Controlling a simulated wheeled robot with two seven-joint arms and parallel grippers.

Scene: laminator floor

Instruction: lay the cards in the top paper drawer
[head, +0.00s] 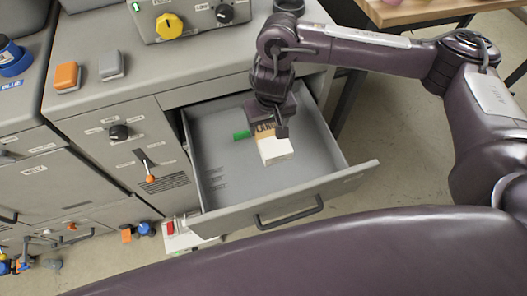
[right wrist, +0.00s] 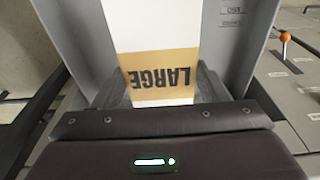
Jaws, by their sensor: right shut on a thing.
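The top paper drawer (head: 232,186) is pulled open from the grey machine in the head view, with a black handle on its front. My right gripper (head: 268,122) is over the inside of the drawer, shut on the cards (head: 276,154), a white stack with a tan band. In the right wrist view the band on the cards (right wrist: 160,74) reads LARGE, upside down. The drawer's grey wall also shows there (right wrist: 238,40). I cannot tell whether the cards touch the drawer floor. A small green thing (head: 241,135) is in the drawer near the gripper. My left gripper is not in view.
An orange switch (head: 67,77), a grey switch (head: 111,65) and a control box with a yellow knob (head: 169,26) are on the machine top. An orange-tipped lever (head: 150,178) is left of the drawer. A wooden table (head: 415,10) stands at the back right.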

